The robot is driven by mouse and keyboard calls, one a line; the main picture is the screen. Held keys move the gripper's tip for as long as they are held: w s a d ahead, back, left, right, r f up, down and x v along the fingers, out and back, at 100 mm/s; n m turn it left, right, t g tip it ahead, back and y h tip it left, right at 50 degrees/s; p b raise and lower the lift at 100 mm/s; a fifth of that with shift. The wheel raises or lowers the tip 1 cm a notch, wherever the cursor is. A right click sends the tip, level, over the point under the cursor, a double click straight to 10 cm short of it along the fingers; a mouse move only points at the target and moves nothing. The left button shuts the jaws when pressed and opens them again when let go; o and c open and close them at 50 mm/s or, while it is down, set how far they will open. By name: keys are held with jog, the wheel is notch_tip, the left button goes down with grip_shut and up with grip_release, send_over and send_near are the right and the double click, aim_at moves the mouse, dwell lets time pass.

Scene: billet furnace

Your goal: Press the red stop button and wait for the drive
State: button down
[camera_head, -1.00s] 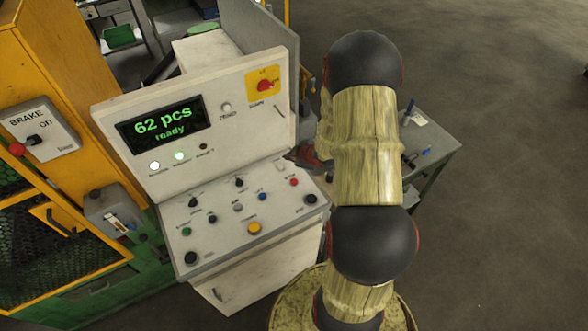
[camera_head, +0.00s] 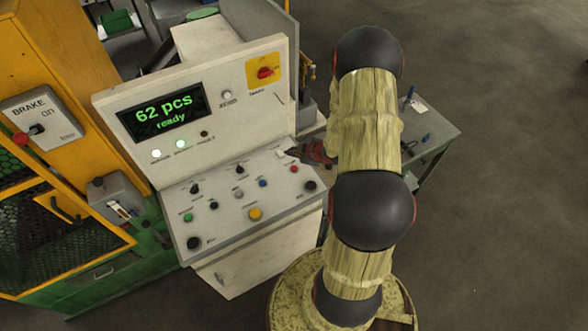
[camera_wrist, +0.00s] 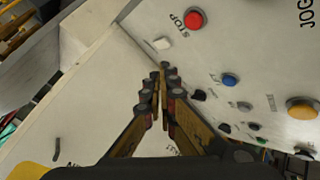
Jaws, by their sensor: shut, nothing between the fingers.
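The red stop button (camera_head: 294,169) sits on the right part of the sloping control panel (camera_head: 225,222). In the wrist view the red button (camera_wrist: 195,19) is at the top, beside the printed word STOP. My gripper (camera_head: 290,153) reaches in from behind my arm at the panel's upper right edge, just beyond the button. In the wrist view my gripper (camera_wrist: 163,72) has its fingertips together and empty, below and left of the button and apart from it. The display (camera_head: 163,112) reads "62 pcs ready" in green.
Near the button are a blue button (camera_wrist: 230,79), a yellow button (camera_wrist: 302,108) and several dark knobs. A yellow plate with a red rotary switch (camera_head: 265,73) is on the upright panel. A brake box (camera_head: 40,120) hangs at left. A grey-topped table (camera_head: 435,135) stands behind my arm.

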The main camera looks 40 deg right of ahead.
aim_at(293, 169)
jog(key=shift+f+b, duration=2.4)
jog(key=shift+f, duration=1.1)
jog(key=shift+f, duration=0.15)
jog(key=shift+f+b, duration=0.25)
jog(key=shift+b, duration=0.1)
jog(key=shift+f+b, duration=0.4)
jog(key=shift+r, duration=0.1)
jog(key=shift+r+p, duration=0.6)
jog(key=shift+r, duration=0.15)
jog(key=shift+r+p, duration=1.9)
jog(key=shift+r, duration=0.65)
